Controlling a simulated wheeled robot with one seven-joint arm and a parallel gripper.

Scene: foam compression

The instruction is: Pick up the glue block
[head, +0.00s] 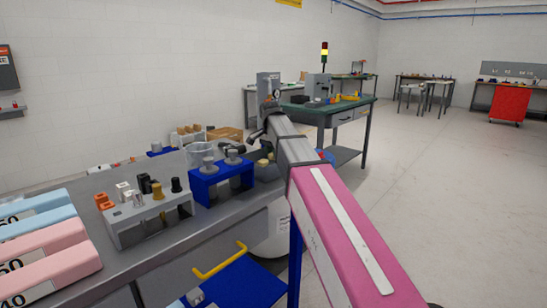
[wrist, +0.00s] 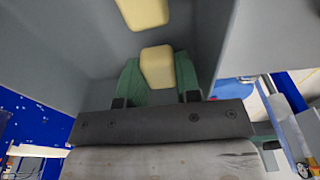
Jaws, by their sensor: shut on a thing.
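A pale yellow block, seemingly the glue block (wrist: 157,68), shows in the wrist view between and just beyond the dark fingertips of my gripper (wrist: 155,99). My gripper is shut on it. A second pale yellow block (wrist: 144,12) lies farther out at the top edge. In the head view a small yellow block (head: 263,163) shows at the bench's far end, below my gripper, whose fingertips are too small to make out.
The grey bench (head: 228,221) carries a grey rack (head: 150,222) of dark and brass pieces, a blue stand (head: 222,182) with grey weights, and pink and blue foam blocks (head: 45,250). A yellow handle (head: 220,262) juts from its front. A green-topped table (head: 335,110) stands behind.

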